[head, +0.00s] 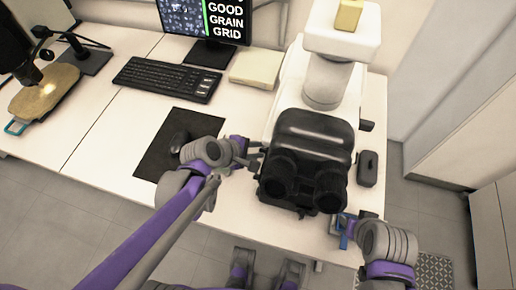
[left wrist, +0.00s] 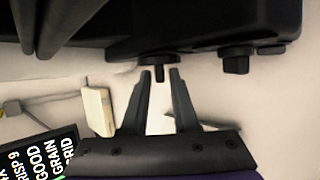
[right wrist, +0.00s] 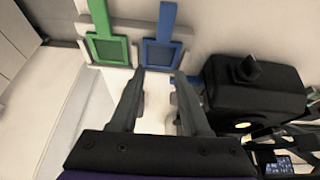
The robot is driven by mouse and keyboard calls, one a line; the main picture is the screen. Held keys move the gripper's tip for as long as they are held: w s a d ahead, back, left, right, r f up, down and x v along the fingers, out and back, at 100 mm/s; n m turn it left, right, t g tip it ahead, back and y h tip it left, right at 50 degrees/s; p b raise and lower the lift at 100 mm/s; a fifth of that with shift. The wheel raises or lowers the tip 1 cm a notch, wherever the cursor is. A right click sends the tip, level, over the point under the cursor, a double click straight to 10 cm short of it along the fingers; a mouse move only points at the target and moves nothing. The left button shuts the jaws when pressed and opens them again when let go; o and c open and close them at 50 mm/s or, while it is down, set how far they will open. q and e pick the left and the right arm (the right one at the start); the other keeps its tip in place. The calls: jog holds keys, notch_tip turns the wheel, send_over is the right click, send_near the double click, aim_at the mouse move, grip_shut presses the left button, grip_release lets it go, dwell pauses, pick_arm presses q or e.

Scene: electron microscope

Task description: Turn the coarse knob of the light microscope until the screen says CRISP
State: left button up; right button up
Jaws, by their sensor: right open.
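The light microscope (head: 320,130), white with a black binocular head, stands on the table at the right in the head view. My left gripper (head: 250,157) is at its left side. In the left wrist view the left gripper (left wrist: 160,76) is open, its fingertips either side of the end of a small black knob (left wrist: 158,70), with slight gaps showing. Whether this is the coarse knob I cannot tell. The screen (head: 222,22) reads GOOD GRAIN GRID, its top cut off; in the left wrist view the screen (left wrist: 40,155) partly shows "RISP 9". My right gripper (right wrist: 160,80) is open and empty.
A blue frame (right wrist: 160,52) and a green frame (right wrist: 108,48) are ahead of my right gripper. A second black knob (left wrist: 236,62) is under the dark body. A keyboard (head: 168,79), a black mat (head: 160,155) with a mouse and a pale box (head: 256,69) lie left of the microscope.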

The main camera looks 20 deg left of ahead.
pick_arm(q)
jog(key=shift+o, duration=0.9)
jog(key=p+v, duration=0.3)
jog(key=v, duration=0.7)
jog(key=shift+s+r, duration=0.25)
jog(key=shift+r, duration=0.05)
pick_arm(e)
jog(key=r, duration=0.3)
jog(key=shift+w+r, duration=0.1)
jog(key=shift+w, duration=0.15)
pick_arm(q)
jog(key=shift+a, duration=0.1)
pick_arm(e)
jog(key=shift+r, duration=0.2)
pick_arm(q)
jog(key=s+a+m+g+y+p, duration=0.2)
jog(key=s+m+y+p, duration=0.2)
jog(key=m, duration=1.1)
jog(key=shift+s+a+r+m+y, duration=0.2)
jog(key=shift+s+a+m+y, duration=0.15)
jog(key=shift+s+y, duration=0.4)
pick_arm(e)
jog(key=r, duration=0.2)
jog(key=w+r, duration=0.1)
jog(key=r, duration=0.2)
jog(key=shift+w, duration=0.15)
pick_arm(q)
jog(key=shift+s, duration=0.15)
